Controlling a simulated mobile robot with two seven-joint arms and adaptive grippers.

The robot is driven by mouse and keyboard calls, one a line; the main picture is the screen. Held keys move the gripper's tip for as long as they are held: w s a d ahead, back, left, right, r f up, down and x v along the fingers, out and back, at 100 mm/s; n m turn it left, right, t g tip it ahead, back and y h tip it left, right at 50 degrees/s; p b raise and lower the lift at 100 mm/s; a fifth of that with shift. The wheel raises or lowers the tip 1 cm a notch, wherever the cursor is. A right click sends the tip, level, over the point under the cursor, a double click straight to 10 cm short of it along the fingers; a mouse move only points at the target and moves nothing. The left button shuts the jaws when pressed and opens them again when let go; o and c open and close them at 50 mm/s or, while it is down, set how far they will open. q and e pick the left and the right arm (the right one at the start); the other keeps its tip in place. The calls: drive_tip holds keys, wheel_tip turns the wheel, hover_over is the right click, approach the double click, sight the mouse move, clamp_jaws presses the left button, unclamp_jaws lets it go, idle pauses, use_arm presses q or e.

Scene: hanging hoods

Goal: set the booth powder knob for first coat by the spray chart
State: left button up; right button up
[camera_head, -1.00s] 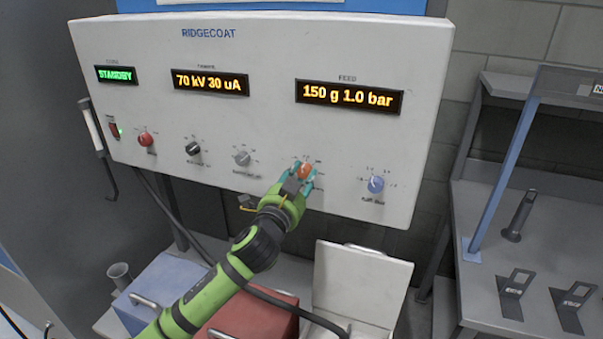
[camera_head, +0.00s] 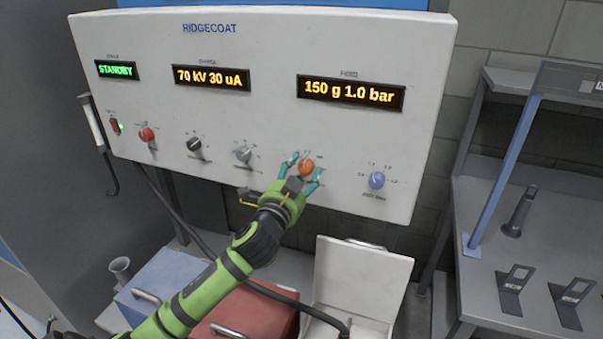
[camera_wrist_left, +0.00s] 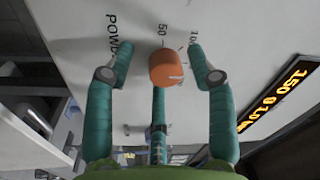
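The orange powder knob (camera_head: 306,167) sits low on the white RIDGECOAT panel (camera_head: 270,120), under the feed display (camera_head: 350,93), which reads 150 g 1.0 bar. In the left wrist view the knob (camera_wrist_left: 166,68) stands between the spread fingers, with the marks 50 and part of another number printed beside it. My left gripper (camera_head: 303,168) is open, its teal fingers on either side of the knob with gaps showing. The left gripper (camera_wrist_left: 160,70) holds nothing. The spray chart cannot be made out. My right gripper is not in view.
A blue knob (camera_head: 376,180) is to the right; grey (camera_head: 243,154), black (camera_head: 194,145) and red (camera_head: 147,134) knobs are to the left. Below stand a blue box (camera_head: 165,283), a red box (camera_head: 250,315) and an open white box (camera_head: 365,275). A grey bench (camera_head: 540,240) is at right.

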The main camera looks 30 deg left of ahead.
use_arm(q)
drive_tip(key=shift+r, duration=0.1)
drive_tip(key=shift+s+d, duration=0.1)
drive_tip(key=shift+s, duration=0.15)
drive_tip(key=r+v, duration=0.1)
drive_tip(key=v, duration=1)
drive_tip(key=shift+s+f, duration=0.3)
drive_tip(key=shift+f, duration=0.2)
